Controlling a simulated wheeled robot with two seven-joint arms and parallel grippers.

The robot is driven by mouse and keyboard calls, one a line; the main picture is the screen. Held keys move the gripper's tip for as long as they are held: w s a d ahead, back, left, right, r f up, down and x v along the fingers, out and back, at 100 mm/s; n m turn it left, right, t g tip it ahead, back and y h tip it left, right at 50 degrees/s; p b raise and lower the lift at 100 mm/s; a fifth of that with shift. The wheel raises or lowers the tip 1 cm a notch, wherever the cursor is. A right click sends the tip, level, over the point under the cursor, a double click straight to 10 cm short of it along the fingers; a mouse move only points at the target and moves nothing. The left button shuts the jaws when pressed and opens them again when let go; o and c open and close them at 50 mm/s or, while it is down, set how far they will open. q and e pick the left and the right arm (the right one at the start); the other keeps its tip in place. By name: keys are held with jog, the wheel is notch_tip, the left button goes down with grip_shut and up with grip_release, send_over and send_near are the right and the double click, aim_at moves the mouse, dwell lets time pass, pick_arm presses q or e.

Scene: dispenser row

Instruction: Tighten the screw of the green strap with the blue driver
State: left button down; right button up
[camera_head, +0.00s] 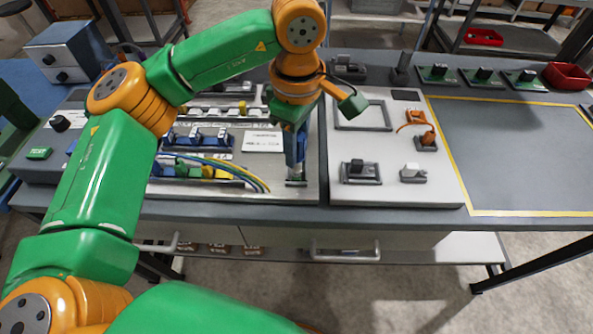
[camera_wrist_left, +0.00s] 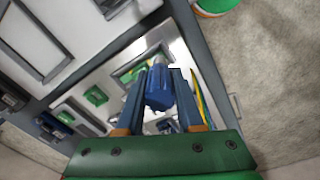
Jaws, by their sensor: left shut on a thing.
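My left gripper (camera_head: 296,160) points down over the right end of the light equipment panel (camera_head: 285,190). In the left wrist view it is shut on the blue driver (camera_wrist_left: 158,88), whose handle sits between the two fingers. The driver's tip points away from the camera, towards the panel. A green piece (camera_wrist_left: 132,74) shows just beyond the tip; I cannot tell whether it is the green strap or whether the tip touches it. The strap's screw cannot be made out. My right gripper is not in view.
Blue, green and yellow cables (camera_head: 245,176) curve over the panel left of my gripper. To the right, a white board (camera_head: 400,190) bears a grey frame (camera_head: 363,127), an orange tool (camera_head: 416,124) and small holders. A yellow-outlined grey area (camera_head: 510,150) is clear.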

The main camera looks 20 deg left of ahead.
pick_arm(q)
jog(key=n, duration=0.5)
jog(key=shift+f+b, duration=0.15)
jog(key=shift+b, duration=0.2)
jog(key=n, duration=0.6)
jog(key=shift+w+n+b, duration=0.15)
jog(key=shift+n+b, duration=0.15)
jog(key=shift+b, duration=0.05)
jog(key=n+b, duration=0.1)
jog(key=n, duration=0.9)
jog(key=shift+f+n+b, duration=0.2)
jog(key=shift+n+b, duration=0.55)
jog(key=shift+n, duration=0.15)
jog(key=shift+f+n+b, duration=0.1)
jog(key=shift+n+b, duration=0.3)
jog(key=shift+n, duration=0.2)
